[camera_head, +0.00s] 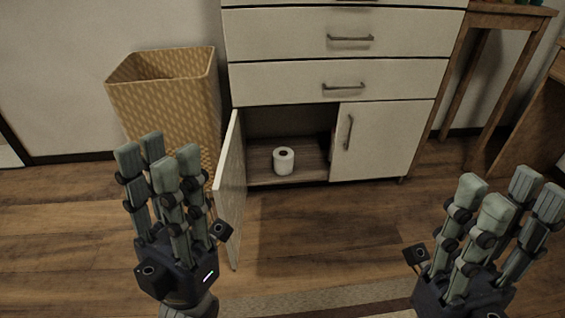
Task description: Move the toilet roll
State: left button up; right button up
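The white toilet roll (283,161) stands upright on the wooden floor of the open lower-left compartment of the white cabinet (388,135). The compartment's door (231,190) is swung open toward me. My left gripper (162,165), a hand with several grey-green fingers, is in front of the cabinet at left, left of the open door in the picture, fingers spread and empty. My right gripper (505,205) is at the lower right, fingers extended and empty. Both hands are apart from the roll.
A tall woven yellow basket (168,95) stands left of the cabinet. The right cabinet door (375,140) and the drawers (342,80) above are shut. A wooden stool or table (478,80) stands at right. The wooden floor in front of the opening is clear, with a striped rug at the bottom.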

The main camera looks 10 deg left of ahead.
aim_at(282, 157)
jog(key=i+l+u, duration=0.1)
jog(key=i+l, duration=0.2)
jog(key=i+l+u, duration=0.1)
jog(key=i+l, duration=0.15)
jog(key=i+l+u, duration=0.1)
jog(key=i+l, duration=0.15)
jog(key=l, duration=0.2)
jog(key=i+l, duration=0.2)
jog(key=l, duration=0.2)
jog(key=i+l+u, duration=0.15)
jog(key=l, duration=0.25)
jog(key=i+l+u, duration=0.1)
jog(key=i+l, duration=0.25)
jog(key=i+l+u, duration=0.1)
jog(key=l, duration=0.4)
jog(key=i, duration=0.1)
